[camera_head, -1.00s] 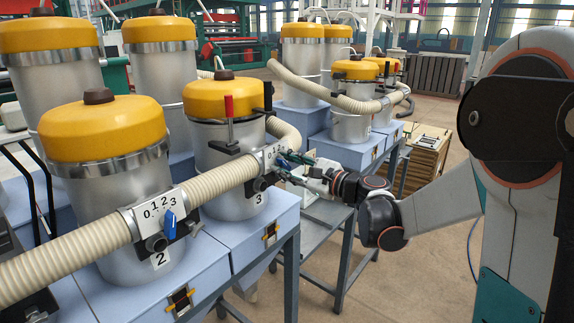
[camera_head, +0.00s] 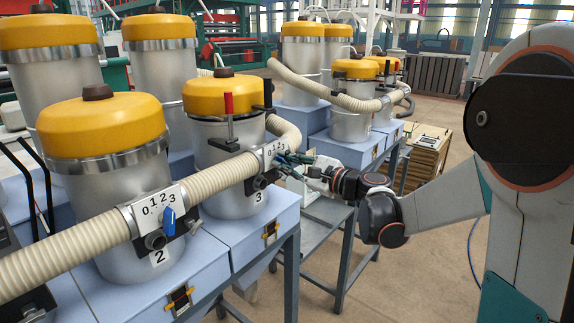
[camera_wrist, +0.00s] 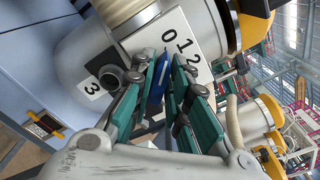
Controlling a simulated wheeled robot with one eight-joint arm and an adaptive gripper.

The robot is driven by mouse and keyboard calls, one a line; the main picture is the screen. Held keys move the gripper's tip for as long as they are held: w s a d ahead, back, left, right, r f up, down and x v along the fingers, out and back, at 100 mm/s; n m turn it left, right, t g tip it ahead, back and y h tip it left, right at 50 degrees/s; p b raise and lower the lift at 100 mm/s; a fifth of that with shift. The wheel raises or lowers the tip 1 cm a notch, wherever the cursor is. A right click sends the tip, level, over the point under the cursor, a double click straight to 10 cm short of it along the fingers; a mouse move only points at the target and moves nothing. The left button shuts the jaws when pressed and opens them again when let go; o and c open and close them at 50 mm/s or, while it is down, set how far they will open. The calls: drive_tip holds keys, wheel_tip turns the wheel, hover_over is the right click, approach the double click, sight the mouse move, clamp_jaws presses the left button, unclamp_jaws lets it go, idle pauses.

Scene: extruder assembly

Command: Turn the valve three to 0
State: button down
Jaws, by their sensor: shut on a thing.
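Valve three has a white plate (camera_head: 273,151) marked 0 1 2 3 on the hose clamp of the drum (camera_head: 228,172) labelled 3. In the wrist view the plate (camera_wrist: 205,68) is tilted, with 0, 1 and 2 readable and the 3 hidden behind a finger. The valve's blue handle (camera_wrist: 157,82) stands between the teal fingers of my gripper (camera_wrist: 164,72), its tip just below the 0. My gripper is shut on this handle. In the head view my gripper (camera_head: 287,160) covers the handle.
Valve two's plate (camera_head: 159,207) and blue handle (camera_head: 169,221) are on the nearer drum at left. A ribbed hose (camera_head: 222,182) joins both valves. A grey table frame (camera_head: 345,238) stands below my arm.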

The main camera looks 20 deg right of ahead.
drive_tip(key=c, duration=1.6)
unclamp_jaws()
drive_tip(key=shift+c, duration=0.2)
drive_tip(key=v, duration=1.2)
